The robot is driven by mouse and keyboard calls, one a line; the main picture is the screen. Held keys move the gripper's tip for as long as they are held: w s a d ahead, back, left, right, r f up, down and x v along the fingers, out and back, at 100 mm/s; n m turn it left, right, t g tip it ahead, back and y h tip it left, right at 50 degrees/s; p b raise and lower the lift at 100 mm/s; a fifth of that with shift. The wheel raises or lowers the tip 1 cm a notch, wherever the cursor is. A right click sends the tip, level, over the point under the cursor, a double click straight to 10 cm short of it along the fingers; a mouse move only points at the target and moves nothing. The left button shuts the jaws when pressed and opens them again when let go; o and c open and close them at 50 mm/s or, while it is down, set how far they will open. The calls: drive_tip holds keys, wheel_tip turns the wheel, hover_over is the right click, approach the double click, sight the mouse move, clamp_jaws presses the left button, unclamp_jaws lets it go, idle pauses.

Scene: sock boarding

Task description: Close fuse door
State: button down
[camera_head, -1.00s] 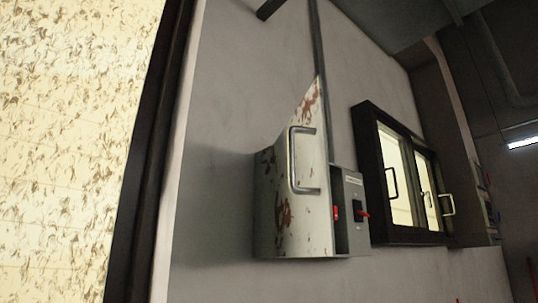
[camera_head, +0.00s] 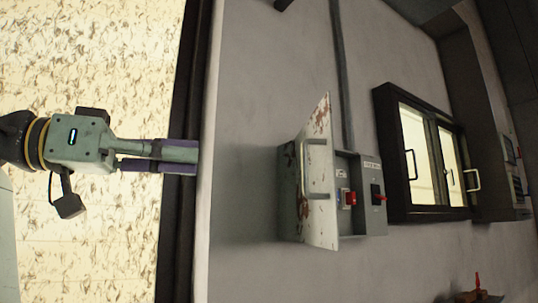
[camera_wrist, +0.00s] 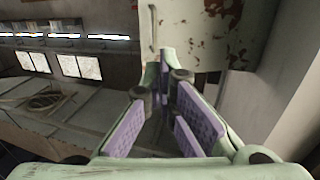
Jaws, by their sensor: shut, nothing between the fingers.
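The fuse box door (camera_head: 321,185) is white with rust-red patches and a bar handle (camera_head: 329,168). It stands open, swung out from the grey fuse box (camera_head: 373,222), so the red-handled switches (camera_head: 348,197) show. My gripper (camera_head: 196,158) is at the left in the head view, pointing right, shut and empty. It is left of the door with a gap between them in the picture. The wrist view shows the purple finger pads (camera_wrist: 163,72), with the rust-marked door (camera_wrist: 208,32) and its handle (camera_wrist: 152,27) beyond them.
A dark-framed window (camera_head: 391,150) with handles is on the wall right of the fuse box. A dark vertical frame (camera_head: 186,130) and a bright speckled panel (camera_head: 90,245) are at the left. A conduit (camera_head: 342,75) runs up the wall above the box.

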drive_tip(key=p+x, duration=0.2)
drive_tip(key=x, duration=1.2)
drive_tip(key=shift+s, duration=0.3)
drive_tip(key=shift+d+f, duration=0.1)
drive_tip(key=shift+d, duration=0.05)
